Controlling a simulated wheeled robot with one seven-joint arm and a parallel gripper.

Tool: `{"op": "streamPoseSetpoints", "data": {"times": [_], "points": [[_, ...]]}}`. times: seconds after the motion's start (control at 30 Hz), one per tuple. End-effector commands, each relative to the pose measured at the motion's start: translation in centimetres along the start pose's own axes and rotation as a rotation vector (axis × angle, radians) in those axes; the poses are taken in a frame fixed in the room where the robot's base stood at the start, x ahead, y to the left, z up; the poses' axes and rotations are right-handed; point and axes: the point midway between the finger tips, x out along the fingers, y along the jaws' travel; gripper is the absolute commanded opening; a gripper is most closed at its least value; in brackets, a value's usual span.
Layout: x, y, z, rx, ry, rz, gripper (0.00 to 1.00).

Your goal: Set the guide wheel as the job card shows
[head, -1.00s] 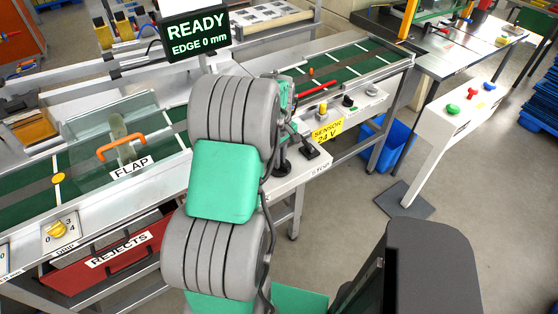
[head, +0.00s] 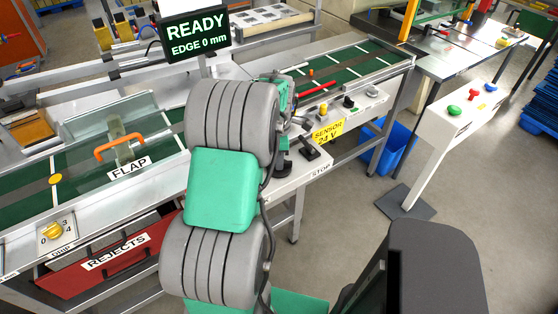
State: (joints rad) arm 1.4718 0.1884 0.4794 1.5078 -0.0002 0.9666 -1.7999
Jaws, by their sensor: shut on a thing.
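My arm rises in the middle of the head view and covers the part of the machine behind it. Only a narrow piece of its far end shows past its right edge. My gripper's fingers are hidden, and so is whatever is between them. I cannot make out the guide wheel or the job card. A yellow knob (head: 53,231) sits on a numbered dial plate at the lower left.
A clear-sided flap with an orange handle (head: 119,147) stands over the green belt. A red REJECTS bin (head: 75,278) is below. Right of my arm are a red rod (head: 314,88), a SENSOR 24 V sign (head: 327,131) and a white button stand (head: 455,112). The floor at right is mostly clear.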

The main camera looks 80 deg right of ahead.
Motion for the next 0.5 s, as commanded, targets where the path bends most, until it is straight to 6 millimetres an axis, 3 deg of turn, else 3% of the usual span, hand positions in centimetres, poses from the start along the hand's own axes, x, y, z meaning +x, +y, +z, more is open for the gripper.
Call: {"op": "streamPoseSetpoints", "data": {"times": [0.5], "points": [[-0.18, 0.14, 0.06, -0.086, -0.002, 0.005, 0.00]]}}
